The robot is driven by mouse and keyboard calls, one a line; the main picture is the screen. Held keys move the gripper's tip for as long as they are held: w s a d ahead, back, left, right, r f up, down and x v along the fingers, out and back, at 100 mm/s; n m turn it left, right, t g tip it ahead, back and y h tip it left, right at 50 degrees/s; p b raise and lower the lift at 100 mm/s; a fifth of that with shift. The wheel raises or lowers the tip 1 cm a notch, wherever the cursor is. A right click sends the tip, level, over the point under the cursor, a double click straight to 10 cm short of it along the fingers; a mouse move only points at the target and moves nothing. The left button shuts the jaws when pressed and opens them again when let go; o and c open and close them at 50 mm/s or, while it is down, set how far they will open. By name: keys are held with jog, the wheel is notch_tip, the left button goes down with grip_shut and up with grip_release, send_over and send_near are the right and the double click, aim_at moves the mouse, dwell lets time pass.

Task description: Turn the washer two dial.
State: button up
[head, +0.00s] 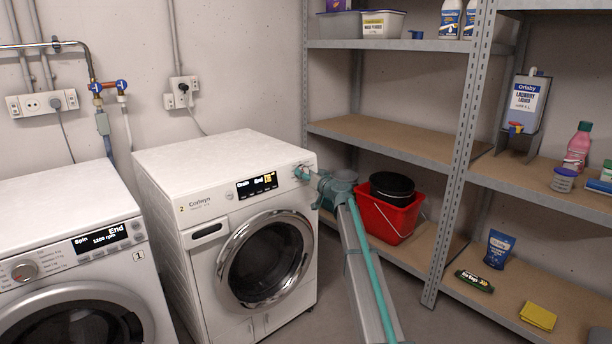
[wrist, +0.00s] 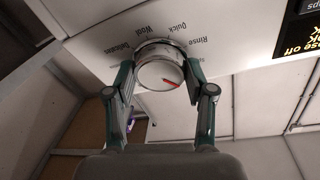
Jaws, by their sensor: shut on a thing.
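Washer two (head: 240,225) is the white front-loader in the middle of the head view, marked with a yellow 2. Its display (head: 257,186) is lit at the upper right of the front panel. The dial (wrist: 160,73) shows in the wrist view as a round silver knob with a red mark, ringed by programme words such as Rinse, Quick and Delicates. My gripper (wrist: 160,88) has one finger on each side of the dial and is shut on it. In the head view my gripper (head: 303,173) is at the panel's right end and hides most of the dial.
Washer one (head: 70,260) stands to the left, with its own dial and display. A red bucket (head: 392,215) with a black pot stands on the low shelf, right behind my arm. A metal shelf post (head: 459,150) rises to the right. Floor shows between arm and shelf.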

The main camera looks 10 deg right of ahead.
jog(key=shift+c, duration=0.5)
jog(key=shift+m, duration=0.4)
jog(key=shift+a+r+m+g+h+p, duration=0.15)
jog(key=shift+m+h+p, duration=0.25)
jog(key=shift+m+p, duration=1.15)
jog(key=shift+d+m+g+h+p, duration=0.1)
jog(key=shift+m+g+h+p, duration=0.25)
jog(key=shift+m+p, duration=1.15)
jog(key=shift+m+b, duration=0.35)
jog(key=shift+m, duration=0.1)
jog(key=o, duration=1.2)
jog(key=shift+c, duration=0.2)
